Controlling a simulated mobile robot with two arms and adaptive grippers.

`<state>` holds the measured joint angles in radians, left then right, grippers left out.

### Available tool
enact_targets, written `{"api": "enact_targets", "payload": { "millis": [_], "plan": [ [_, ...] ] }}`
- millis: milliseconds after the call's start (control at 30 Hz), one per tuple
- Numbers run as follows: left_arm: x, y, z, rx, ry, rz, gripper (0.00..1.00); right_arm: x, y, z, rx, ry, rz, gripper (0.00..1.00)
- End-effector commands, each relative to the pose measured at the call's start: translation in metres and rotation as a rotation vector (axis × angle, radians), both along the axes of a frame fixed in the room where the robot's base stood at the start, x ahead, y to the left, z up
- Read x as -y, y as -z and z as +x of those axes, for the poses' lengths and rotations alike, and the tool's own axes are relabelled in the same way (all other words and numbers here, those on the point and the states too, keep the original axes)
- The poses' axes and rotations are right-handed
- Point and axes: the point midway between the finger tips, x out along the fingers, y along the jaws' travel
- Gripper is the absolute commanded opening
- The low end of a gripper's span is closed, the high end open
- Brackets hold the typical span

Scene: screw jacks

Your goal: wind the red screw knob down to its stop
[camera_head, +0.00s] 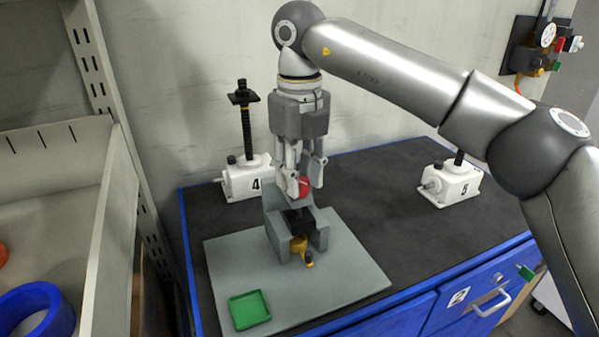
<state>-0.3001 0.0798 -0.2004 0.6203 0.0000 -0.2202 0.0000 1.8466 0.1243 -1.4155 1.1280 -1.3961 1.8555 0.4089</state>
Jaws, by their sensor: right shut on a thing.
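The red screw knob (305,187) sits at the top of a grey fixture (277,222) on a light grey plate (350,274). My right gripper (306,188) points straight down over the fixture and is shut on the red knob. Its fingers cover part of the knob. A black block and a brass-coloured part (299,246) sit low between the fixture's walls. The screw's thread and its stop are hidden. My left gripper is not in view.
White screw jack 4 (240,182) with a tall black screw stands behind left. White jack 5 (452,185) stands at the right, near my right arm. A green tray (250,309) lies at the plate's front left. Shelving with a blue ring (48,314) is at far left.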

Motion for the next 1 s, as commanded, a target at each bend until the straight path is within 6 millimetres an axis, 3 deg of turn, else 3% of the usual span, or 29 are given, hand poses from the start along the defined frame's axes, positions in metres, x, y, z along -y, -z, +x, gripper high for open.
{"api": "enact_targets", "payload": {
  "millis": [200, 233, 367, 767, 1000],
  "plan": [
    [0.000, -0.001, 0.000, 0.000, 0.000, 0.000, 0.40, 0.000, -0.005, 0.002, 0.011, 0.003, 0.006, 0.09],
    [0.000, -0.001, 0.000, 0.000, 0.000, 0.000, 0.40, 0.000, -0.005, 0.002, 0.011, 0.003, 0.006, 0.36],
    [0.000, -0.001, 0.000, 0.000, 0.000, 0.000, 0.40, 0.000, -0.004, 0.001, 0.008, 0.001, 0.004, 0.53],
    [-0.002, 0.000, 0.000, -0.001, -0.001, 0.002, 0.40, 0.000, -0.006, 0.001, 0.004, -0.001, 0.000, 0.54],
    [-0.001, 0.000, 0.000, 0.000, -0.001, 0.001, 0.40, -0.001, -0.048, 0.001, 0.007, 0.000, 0.003, 0.54]
  ]
}}
